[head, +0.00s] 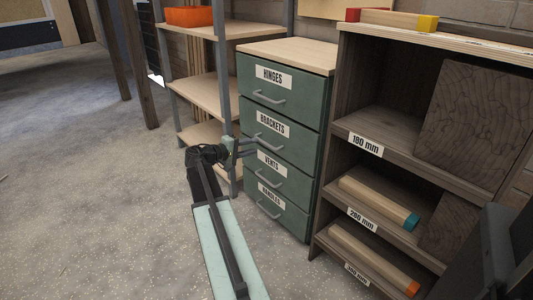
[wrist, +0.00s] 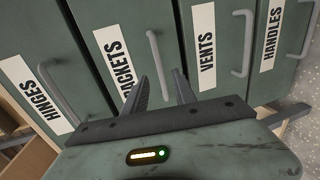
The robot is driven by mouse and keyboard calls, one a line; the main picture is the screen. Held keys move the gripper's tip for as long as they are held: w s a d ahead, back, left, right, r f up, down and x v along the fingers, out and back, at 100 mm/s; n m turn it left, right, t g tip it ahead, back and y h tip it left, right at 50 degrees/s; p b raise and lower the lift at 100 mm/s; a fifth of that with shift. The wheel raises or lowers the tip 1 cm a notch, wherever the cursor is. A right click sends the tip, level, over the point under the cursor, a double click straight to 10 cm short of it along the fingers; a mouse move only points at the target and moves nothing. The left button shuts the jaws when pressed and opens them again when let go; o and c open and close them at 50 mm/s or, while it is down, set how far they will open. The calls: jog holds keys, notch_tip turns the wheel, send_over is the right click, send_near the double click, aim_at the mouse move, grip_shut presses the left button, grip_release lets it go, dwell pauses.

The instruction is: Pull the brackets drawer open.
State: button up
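The green brackets drawer (head: 300,148) is second from the top in the drawer cabinet and looks shut, flush with the others. Its grey bar handle (head: 270,144) runs along the front. In the wrist view the picture is turned sideways; the brackets label (wrist: 119,69) is partly hidden by my gripper, and the handle (wrist: 155,58) shows between the two fingers. My gripper (wrist: 161,76) is open, its fingers spread on either side of the handle in the picture. In the head view my gripper (head: 256,146) is right at the handle; contact cannot be told.
The hinges drawer (head: 300,84) is above; the vents drawer (head: 296,182) and handles drawer (head: 290,216) are below. A dark wood shelf unit (head: 350,100) stands close on the right, an open shelf rack (head: 215,90) on the left. The floor (head: 110,200) at left is clear.

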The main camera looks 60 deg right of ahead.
aim_at(265, 143)
jog(key=b+x, duration=0.1)
jog(key=x, duration=0.6)
jog(key=shift+s+d, duration=0.1)
jog(key=shift+d, duration=0.2)
grip_shut()
dwell(1.0)
